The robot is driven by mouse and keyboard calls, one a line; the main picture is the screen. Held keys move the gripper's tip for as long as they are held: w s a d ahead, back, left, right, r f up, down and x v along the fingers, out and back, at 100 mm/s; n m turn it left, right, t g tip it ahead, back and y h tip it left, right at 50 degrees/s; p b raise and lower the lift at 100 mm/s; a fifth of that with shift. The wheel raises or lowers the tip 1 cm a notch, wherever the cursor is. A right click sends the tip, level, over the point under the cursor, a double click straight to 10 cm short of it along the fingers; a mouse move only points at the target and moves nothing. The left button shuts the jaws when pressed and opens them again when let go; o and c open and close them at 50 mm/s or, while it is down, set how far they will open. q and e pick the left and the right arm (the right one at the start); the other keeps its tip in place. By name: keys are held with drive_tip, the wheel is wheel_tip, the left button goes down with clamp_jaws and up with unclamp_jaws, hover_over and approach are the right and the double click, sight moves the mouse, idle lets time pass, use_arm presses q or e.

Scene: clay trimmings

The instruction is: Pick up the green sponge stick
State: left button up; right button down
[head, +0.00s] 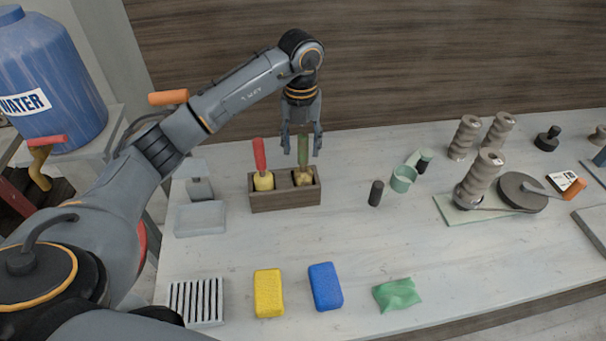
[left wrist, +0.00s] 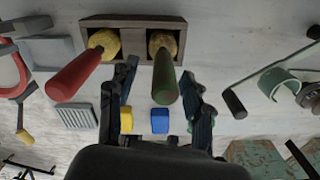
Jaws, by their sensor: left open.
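The green sponge stick (head: 303,150) stands upright in the right compartment of a wooden holder (head: 284,200), its sponge end down. My left gripper (head: 302,145) is open above the holder, with its fingers on either side of the green handle. In the left wrist view, the green handle (left wrist: 165,80) shows between the open fingers of the left gripper (left wrist: 158,95), nearer the right one. A red sponge stick (head: 260,155) stands in the left compartment, outside the fingers. The right gripper is not in view.
The middle of the table is clear.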

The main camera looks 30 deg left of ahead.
sight(303, 159)
use_arm(q)
drive_tip(key=f+p, duration=0.1)
drive_tip(key=f, duration=0.1)
drive_tip(key=f+p, duration=0.1)
drive_tip(key=f, duration=0.1)
drive_tip(key=shift+w+d, duration=0.15)
drive_tip(key=shift+w, duration=0.05)
drive_tip(key=shift+f, duration=0.65)
drive_tip(key=c, duration=1)
clamp_jaws()
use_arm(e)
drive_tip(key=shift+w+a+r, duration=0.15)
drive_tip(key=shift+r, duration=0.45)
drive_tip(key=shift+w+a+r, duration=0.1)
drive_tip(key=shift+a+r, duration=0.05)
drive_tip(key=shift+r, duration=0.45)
